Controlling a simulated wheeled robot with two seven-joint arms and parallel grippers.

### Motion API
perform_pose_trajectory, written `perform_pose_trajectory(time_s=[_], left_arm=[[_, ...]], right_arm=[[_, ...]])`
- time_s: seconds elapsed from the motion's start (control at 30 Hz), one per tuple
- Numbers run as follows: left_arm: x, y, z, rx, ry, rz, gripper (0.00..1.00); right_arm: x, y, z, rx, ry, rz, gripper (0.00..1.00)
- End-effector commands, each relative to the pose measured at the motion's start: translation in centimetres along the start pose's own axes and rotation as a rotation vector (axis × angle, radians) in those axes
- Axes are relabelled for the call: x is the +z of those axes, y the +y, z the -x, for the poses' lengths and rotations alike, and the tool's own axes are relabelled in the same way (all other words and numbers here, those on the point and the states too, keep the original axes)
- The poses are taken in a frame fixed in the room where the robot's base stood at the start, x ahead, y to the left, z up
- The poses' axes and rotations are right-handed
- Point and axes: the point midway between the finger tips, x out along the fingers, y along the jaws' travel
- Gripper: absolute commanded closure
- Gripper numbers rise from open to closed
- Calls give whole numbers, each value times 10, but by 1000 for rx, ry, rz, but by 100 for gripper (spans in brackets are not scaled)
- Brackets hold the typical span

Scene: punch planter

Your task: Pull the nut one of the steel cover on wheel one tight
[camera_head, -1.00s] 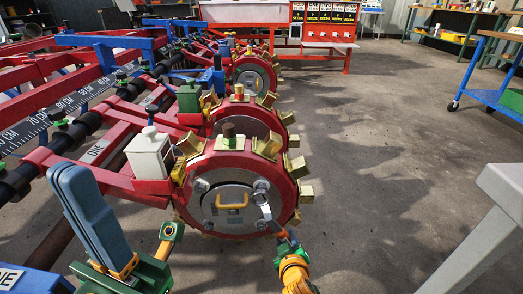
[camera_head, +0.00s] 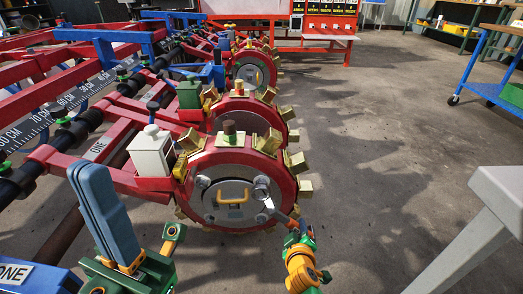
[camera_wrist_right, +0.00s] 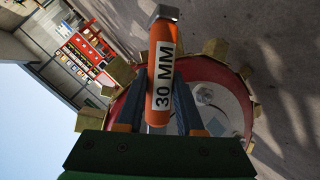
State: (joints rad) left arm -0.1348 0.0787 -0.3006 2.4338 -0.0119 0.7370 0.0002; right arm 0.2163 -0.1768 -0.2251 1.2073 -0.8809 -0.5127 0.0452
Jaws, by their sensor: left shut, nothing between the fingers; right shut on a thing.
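Wheel one (camera_head: 186,203) is the nearest red wheel, with brass-coloured blocks around its rim. Its grey steel cover (camera_head: 222,200) has a yellow handle (camera_head: 233,196) and several nuts. My right gripper (camera_head: 298,238) is shut on the orange handle of a wrench (camera_head: 281,217), low right of the cover. The wrench head appears to be at the upper right nut (camera_head: 261,183); the exact fit is too small to tell. In the right wrist view the handle (camera_wrist_right: 161,75) reads "30 MM", and a nut (camera_wrist_right: 204,95) shows on the cover. My left gripper (camera_head: 80,172) is shut and empty, left of the wheel.
A white box (camera_head: 151,155) and red frame bars stand left of the wheel. More red wheels (camera_head: 253,68) stand behind. A grey table (camera_head: 500,195) is at the right, and a blue cart (camera_head: 490,92) is further back. The floor between is clear.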

Motion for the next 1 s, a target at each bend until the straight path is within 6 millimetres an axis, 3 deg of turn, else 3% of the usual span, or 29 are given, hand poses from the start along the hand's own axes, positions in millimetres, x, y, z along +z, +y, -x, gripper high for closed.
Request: perform_pose_trajectory(time_s=[0.17,1.0], left_arm=[[0,0,-2,0,-19,-2,100],[2,1,2,4,-22,-4,100]], right_arm=[[0,8,2,22,-12,44,100],[0,9,-1,22,-12,44,100]])
